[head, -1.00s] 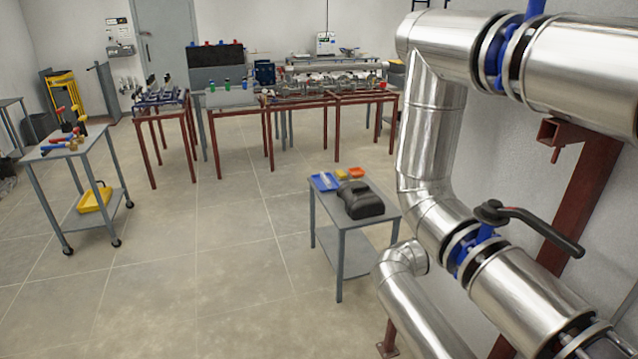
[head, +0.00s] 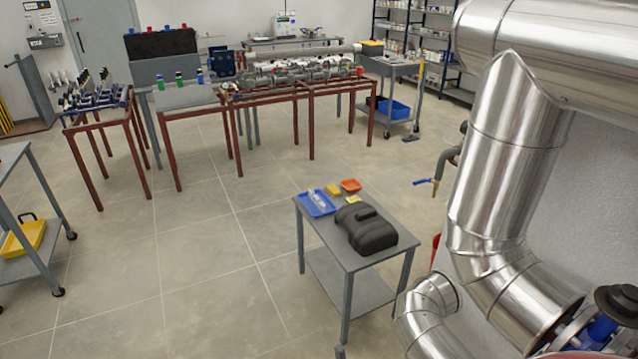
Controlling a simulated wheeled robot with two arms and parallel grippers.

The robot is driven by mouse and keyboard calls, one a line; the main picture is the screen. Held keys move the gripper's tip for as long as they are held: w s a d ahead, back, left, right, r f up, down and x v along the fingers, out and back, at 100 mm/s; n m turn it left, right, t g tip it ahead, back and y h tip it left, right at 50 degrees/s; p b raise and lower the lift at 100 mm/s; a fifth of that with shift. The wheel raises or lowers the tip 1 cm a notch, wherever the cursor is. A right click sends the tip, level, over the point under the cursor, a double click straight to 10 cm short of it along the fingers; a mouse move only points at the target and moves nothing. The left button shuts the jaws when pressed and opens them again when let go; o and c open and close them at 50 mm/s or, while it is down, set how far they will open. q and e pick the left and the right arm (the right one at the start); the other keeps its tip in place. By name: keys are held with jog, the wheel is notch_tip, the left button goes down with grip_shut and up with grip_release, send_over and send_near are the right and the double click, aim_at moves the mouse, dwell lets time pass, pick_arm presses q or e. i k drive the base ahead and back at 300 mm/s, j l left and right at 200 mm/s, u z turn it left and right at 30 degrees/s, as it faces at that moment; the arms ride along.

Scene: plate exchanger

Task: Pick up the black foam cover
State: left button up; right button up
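The black foam cover (head: 366,230) is a dark, rounded, moulded piece. It lies on the right part of a small grey two-level table (head: 345,262) in the head view, right of the middle. It rests on the top, touching nothing else that I can make out. Neither of my grippers shows in the head view.
Large silver pipes (head: 500,170) stand close on the right. Open tiled floor lies left of the table. A grey trolley (head: 40,262) stands at far left.

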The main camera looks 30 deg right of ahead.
aim_at(370, 233)
jog(key=i+z, duration=0.15)
jog(key=i, duration=0.35)
jog(key=i+j+z, duration=0.1)
jog(key=i, duration=0.4)
jog(key=i+j+z, duration=0.15)
jog(key=i, duration=0.35)
jog(key=i+z, duration=0.5)
jog(key=i+j+z, duration=0.25)
jog(key=i+z, duration=0.25)
jog(key=i+j+z, duration=0.3)
jog(key=z, duration=0.15)
